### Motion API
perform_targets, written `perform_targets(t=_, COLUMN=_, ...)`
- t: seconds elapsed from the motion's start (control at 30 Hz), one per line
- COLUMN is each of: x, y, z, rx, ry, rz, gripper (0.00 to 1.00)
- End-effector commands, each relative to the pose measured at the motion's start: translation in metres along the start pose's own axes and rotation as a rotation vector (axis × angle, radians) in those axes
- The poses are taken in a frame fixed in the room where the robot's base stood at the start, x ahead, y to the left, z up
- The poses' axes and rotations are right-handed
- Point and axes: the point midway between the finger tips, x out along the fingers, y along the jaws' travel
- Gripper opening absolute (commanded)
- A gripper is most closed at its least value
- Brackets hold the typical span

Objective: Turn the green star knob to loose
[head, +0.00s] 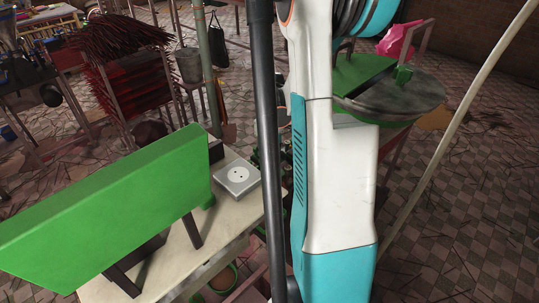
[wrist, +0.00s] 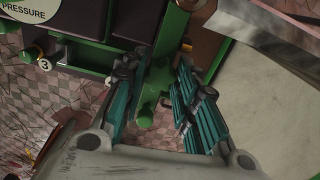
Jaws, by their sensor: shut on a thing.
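In the head view my white and teal arm hides my gripper and the knob.
A green frame with a round PRESSURE label (wrist: 22,10) and a number 3 tag (wrist: 45,65) lies left of my fingers. A pale round surface (wrist: 265,105) is at right. In the head view, a long green housing (head: 110,215) and a grey switch box (head: 237,177) stand on a table (head: 185,270).

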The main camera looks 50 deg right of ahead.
Motion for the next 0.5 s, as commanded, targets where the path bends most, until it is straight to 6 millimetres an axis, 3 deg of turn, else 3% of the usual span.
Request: perform_targets(t=0.5, x=0.0004, y=-0.0002, z=0.0003, rx=-0.154, ry=-0.001, rz=0.0, gripper=0.04)
